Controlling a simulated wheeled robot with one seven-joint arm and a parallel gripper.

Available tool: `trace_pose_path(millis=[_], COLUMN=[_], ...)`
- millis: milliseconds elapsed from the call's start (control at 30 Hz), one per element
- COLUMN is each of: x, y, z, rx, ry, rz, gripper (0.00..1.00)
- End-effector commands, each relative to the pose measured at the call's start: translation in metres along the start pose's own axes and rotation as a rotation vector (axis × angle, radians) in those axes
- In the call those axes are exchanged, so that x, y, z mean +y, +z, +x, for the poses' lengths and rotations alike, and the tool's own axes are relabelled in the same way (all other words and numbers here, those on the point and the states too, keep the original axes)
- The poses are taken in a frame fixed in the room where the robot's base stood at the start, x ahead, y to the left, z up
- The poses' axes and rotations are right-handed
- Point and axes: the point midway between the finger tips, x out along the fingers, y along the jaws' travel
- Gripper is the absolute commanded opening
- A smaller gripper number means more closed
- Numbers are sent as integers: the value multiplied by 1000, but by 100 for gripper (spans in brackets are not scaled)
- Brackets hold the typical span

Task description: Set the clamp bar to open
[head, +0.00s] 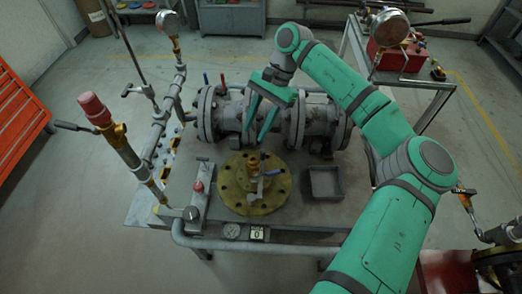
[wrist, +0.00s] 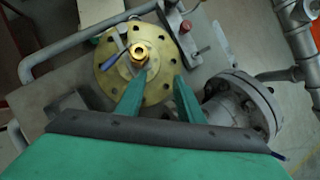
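A round yellow bolted flange (head: 232,190) lies on the bench top, with a brass fitting (head: 254,168) upright at its centre. A small pale bar (head: 262,184) juts from the fitting toward the bench front; I cannot tell for sure that it is the clamp bar. In the wrist view a bar with a blue grip (wrist: 109,63) lies beside the brass fitting (wrist: 139,51), over the yellow flange (wrist: 160,75). My gripper (head: 255,134) points down with fingers apart and empty, above and behind the flange. Its fingertips (wrist: 158,86) overlap the flange edge in the wrist view, touching nothing visible.
A grey flanged valve body (head: 318,122) spans the bench behind. An open grey tray (head: 325,183) sits right of the flange. A box with a red button (head: 198,187) and a tall red-capped post (head: 110,125) stand left. A rail (head: 270,250) runs along the front.

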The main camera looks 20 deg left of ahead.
Motion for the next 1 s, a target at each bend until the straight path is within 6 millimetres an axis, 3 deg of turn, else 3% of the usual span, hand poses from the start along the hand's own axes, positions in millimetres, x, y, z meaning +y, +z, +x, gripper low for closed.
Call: trace_pose_path(millis=[133, 300, 800, 1000], x=[21, 28, 36, 37], y=[-19, -25, -32, -34], z=[-22, -24, 54, 73], rx=[77, 100, 98, 98], ry=[73, 98, 96, 96], rz=[15, 17, 17, 17], gripper=[34, 34, 34, 34])
